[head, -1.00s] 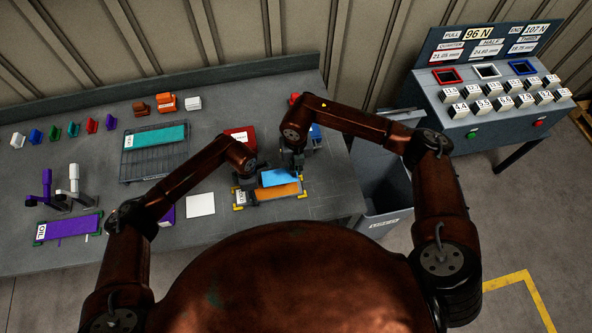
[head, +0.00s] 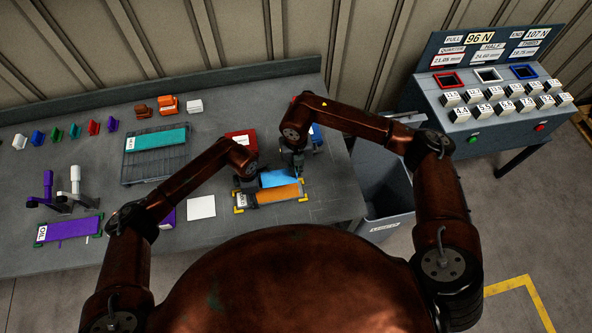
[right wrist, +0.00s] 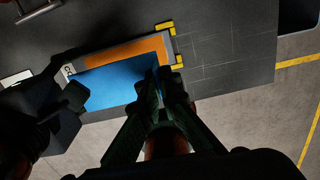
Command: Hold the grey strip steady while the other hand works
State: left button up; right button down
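A flat grey piece with a white label (right wrist: 68,71) lies between yellow corner marks; its grey edge shows around an orange strip (head: 278,193). I cannot tell whether this grey piece is the task's grey strip. A blue sheet (head: 281,177) covers part of the orange; it also shows in the right wrist view (right wrist: 112,84). My right gripper (right wrist: 167,76) has its fingers close together at the sheet's right end, with blue showing between them. My left gripper (head: 246,184) is low at the left end of the sheet; its fingertips are mostly hidden.
A red box (head: 240,138) stands behind the left gripper. A white square (head: 201,207) and a purple strip (head: 70,229) lie to the left. A wire rack (head: 128,167) holds a teal strip. A bin (head: 385,205) stands beyond the table's right edge.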

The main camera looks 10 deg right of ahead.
jog(key=shift+r, duration=0.35)
pick_arm(q)
jog(key=shift+a+f, duration=0.1)
pick_arm(e)
jog(key=shift+a+r, duration=0.1)
jog(key=shift+r, duration=3.95)
pick_arm(q)
jog(key=o, duration=1.5)
jog(key=shift+r, duration=0.55)
notch_tip(320, 180, up, 11)
pick_arm(e)
jog(key=shift+f, duration=0.1)
pick_arm(q)
jog(key=shift+r, duration=0.1)
